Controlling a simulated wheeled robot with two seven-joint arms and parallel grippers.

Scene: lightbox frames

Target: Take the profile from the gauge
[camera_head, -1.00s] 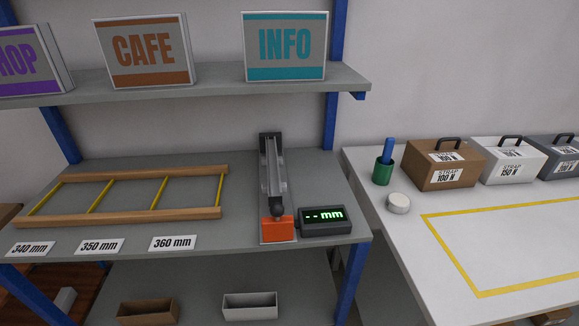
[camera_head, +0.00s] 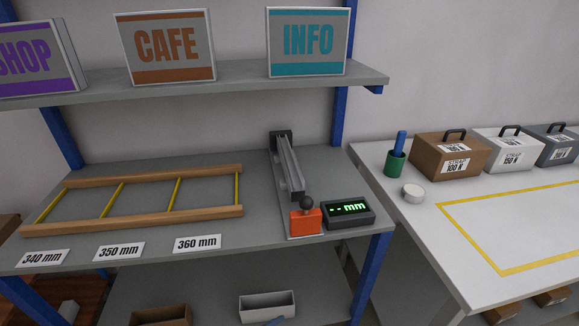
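The gauge (camera_head: 305,222) stands on the shelf's right part, with an orange block and a black ball knob at its near end and a dark stop at its far end. A long grey channel-shaped bar (camera_head: 290,168) lies along it; I cannot tell whether this is the profile or the gauge's own bed. The gauge's display (camera_head: 348,213) beside the block reads "-- mm" in green. Neither of my grippers can be made out; a small bluish tip at the bottom edge is too little to identify.
A wooden rack (camera_head: 150,217) with yellow dividers lies left of the gauge, behind labels for 340, 350 and 360 mm. Sign boxes stand on the upper shelf (camera_head: 230,87). The white table (camera_head: 465,270) at right holds strap boxes (camera_head: 450,155), a green cup (camera_head: 396,163) and a clear yellow-outlined area.

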